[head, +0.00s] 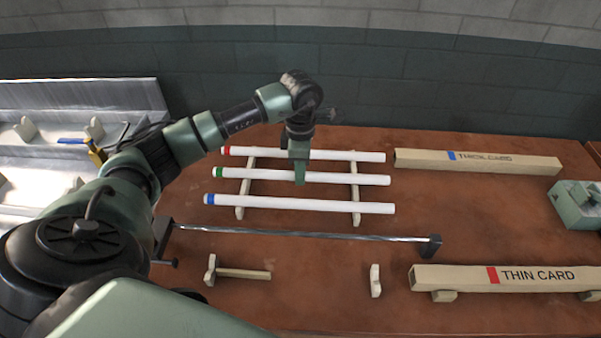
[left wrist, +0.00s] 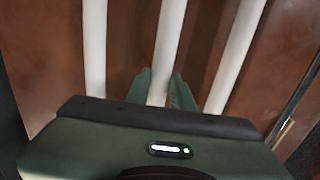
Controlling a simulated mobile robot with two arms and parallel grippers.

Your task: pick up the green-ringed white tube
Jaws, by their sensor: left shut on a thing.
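The green-ringed white tube (head: 345,178) lies as the middle of three white tubes across a wooden rack, its green ring near the left end. My left gripper (head: 300,178) is down on it a little left of its middle, shut on it. In the left wrist view the left gripper's fingers (left wrist: 163,90) stand on either side of the middle white tube (left wrist: 170,40). The tube still looks level with its neighbours, and I cannot tell whether it touches the rack. My right gripper is not in view.
A red-ringed tube (head: 350,156) lies behind and a blue-ringed tube (head: 300,204) in front, both close by. A metal rod (head: 300,235) runs in front of the rack (head: 356,210). Long boxes marked THICK CARD (head: 520,162) and THIN CARD (head: 450,278) lie to the right.

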